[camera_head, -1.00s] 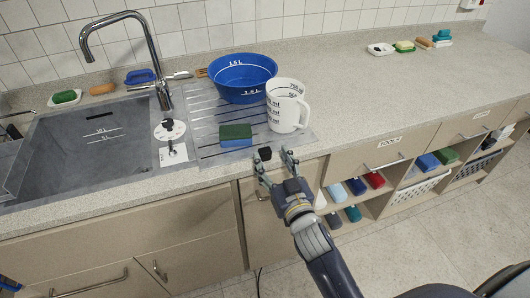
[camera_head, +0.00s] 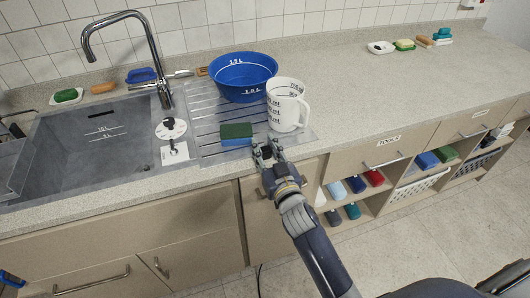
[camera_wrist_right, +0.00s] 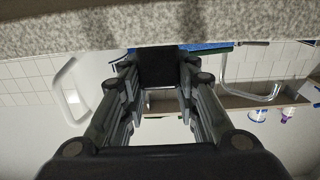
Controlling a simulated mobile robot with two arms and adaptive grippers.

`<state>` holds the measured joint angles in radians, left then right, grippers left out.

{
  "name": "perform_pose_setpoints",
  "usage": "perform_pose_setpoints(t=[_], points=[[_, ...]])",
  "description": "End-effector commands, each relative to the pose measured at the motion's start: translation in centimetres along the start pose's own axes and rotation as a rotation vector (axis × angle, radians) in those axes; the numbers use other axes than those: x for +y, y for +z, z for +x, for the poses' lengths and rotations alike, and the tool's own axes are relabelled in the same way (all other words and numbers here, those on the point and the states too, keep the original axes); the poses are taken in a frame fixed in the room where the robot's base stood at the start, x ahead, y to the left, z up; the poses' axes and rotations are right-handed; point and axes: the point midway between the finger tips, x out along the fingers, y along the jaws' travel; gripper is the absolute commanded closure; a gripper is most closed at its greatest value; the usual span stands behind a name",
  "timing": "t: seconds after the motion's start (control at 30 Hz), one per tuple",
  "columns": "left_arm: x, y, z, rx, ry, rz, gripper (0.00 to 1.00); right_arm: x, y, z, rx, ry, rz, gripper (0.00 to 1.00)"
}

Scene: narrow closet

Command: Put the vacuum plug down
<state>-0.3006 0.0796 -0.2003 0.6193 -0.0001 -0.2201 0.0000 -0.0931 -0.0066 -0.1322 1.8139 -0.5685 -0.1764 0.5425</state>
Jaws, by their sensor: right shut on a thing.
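The vacuum plug (camera_wrist_right: 160,67) is a dark block between the fingers of my right gripper in the right wrist view. In the head view the plug (camera_head: 266,152) is small and dark at the fingertips, by the front edge of the counter. My right gripper (camera_head: 268,158) is shut on it, in front of the green and blue sponge and the jug. The gripper (camera_wrist_right: 160,90) also shows in the right wrist view, with a finger on each side of the plug. I cannot tell whether the plug touches the counter.
A green and blue sponge (camera_head: 236,135), a white measuring jug (camera_head: 287,105) and a blue bowl (camera_head: 242,78) stand on the ribbed drainer. The sink (camera_head: 85,145) lies to the left. The counter right of the jug (camera_head: 390,95) is clear. A thin dark cord (camera_head: 259,280) hangs below.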

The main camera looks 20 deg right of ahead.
Motion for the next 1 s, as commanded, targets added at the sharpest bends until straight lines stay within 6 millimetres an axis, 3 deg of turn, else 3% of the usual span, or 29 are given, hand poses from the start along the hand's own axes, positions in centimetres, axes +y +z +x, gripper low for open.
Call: perform_pose_setpoints(t=[0.33,0.6,0.67,1.0], points=[[0.0,-0.1,0.0,0.001,0.000,0.000,1.00,0.0,-0.5,0.0,0.000,0.000,-0.001,0.99],[0.0,-0.1,0.0,0.001,0.000,0.000,1.00,0.0,-4.0,0.0,0.005,-0.002,-0.002,0.99],[0.0,0.0,0.4,0.001,0.000,0.000,1.00,-0.5,-3.3,-1.4,-0.003,-0.002,0.003,0.99],[0.0,0.0,2.1,0.003,0.000,-0.001,1.00,-3.0,-4.0,-9.7,-0.004,0.000,0.006,0.99]])
